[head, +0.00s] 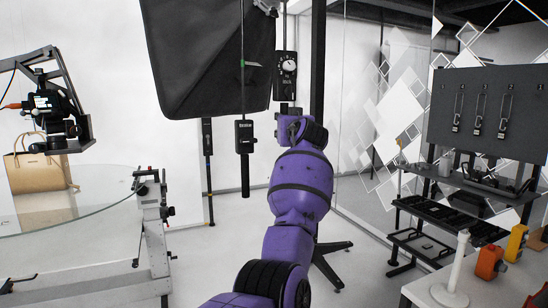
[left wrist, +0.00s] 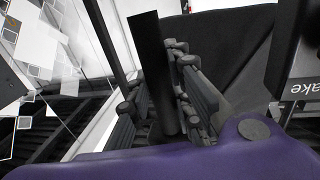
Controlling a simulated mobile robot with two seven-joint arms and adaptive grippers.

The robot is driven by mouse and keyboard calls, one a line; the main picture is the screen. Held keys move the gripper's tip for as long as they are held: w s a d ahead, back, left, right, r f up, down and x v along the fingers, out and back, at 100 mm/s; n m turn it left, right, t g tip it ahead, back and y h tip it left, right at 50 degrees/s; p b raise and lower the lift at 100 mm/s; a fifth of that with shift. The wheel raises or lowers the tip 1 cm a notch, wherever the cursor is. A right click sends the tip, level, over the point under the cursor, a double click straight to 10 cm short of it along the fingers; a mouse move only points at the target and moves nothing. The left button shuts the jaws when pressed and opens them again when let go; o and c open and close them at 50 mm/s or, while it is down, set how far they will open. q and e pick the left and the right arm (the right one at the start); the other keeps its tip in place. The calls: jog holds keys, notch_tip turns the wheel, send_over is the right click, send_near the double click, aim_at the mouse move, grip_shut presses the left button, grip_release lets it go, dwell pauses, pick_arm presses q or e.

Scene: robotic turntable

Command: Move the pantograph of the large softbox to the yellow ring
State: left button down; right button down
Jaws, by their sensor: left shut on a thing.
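The large black softbox (head: 208,55) hangs at the top centre, and its dark fabric also seems to fill the background in the left wrist view (left wrist: 240,40). A thin vertical rod (head: 242,95) runs in front of it with a small green mark on it, down to a black box with a handle (head: 243,135). No clearly yellow ring shows. My left gripper (left wrist: 165,85) is shut on a dark upright bar (left wrist: 152,50). In the head view my purple wrist hides the fingers, just below a black box with a dial (head: 287,68). My right gripper is out of view.
A glass turntable (head: 85,205) and a metal stand (head: 155,235) are at the left, with a camera rig (head: 52,105) and a tan bag (head: 38,165). At the right are a tool panel (head: 487,110) and shelves. A black pole (head: 317,60) stands behind my arm.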

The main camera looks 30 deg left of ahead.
aim_at(286, 76)
pick_arm(q)
notch_tip(286, 76, up, 14)
jog(key=shift+f+p, duration=0.1)
jog(key=shift+p, duration=0.55)
jog(key=shift+r, duration=0.6)
jog(key=shift+f, duration=0.1)
jog(key=c, duration=1.6)
grip_release()
jog(key=shift+o, duration=0.2)
jog(key=shift+s+d, duration=0.1)
jog(key=v, duration=1.1)
jog(key=shift+s+d, duration=0.25)
jog(key=shift+s, duration=0.05)
